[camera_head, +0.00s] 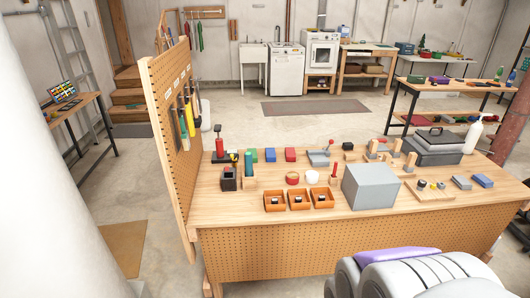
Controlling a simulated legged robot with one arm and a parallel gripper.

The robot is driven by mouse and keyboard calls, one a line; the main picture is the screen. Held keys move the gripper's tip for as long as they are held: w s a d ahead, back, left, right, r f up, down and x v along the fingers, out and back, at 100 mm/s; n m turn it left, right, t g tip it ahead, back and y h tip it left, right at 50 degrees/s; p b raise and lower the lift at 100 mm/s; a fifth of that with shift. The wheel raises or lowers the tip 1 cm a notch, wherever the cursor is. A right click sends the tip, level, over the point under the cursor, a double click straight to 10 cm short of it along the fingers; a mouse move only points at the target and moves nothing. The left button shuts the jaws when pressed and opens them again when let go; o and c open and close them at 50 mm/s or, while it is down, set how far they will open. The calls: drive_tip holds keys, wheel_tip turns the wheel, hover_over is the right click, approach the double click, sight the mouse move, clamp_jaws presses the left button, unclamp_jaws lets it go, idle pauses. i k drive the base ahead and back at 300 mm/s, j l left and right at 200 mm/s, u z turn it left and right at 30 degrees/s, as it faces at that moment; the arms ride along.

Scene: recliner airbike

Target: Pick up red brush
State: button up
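No thing in the head view can be made out for certain as a red brush. Small red things stand on the wooden workbench (240,209): a tall red item (220,147) at the back left by the pegboard, a red block (290,154) near the back, and a small upright red item (334,173) in a wooden base at the middle. They are too small to identify. My gripper is not in view, so its opening and contents are hidden.
A grey box (370,186) and orange bins (299,199) stand on the bench's front part. A pegboard (168,110) with hanging tools rises at its left end. A white bottle (473,136) stands at its right. Open floor (240,118) lies behind.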

sight(335, 169)
drive_tip(key=i+l+z, duration=0.25)
drive_tip(key=i, duration=0.7)
drive_tip(key=i+z, duration=0.25)
drive_tip(key=i, duration=0.7)
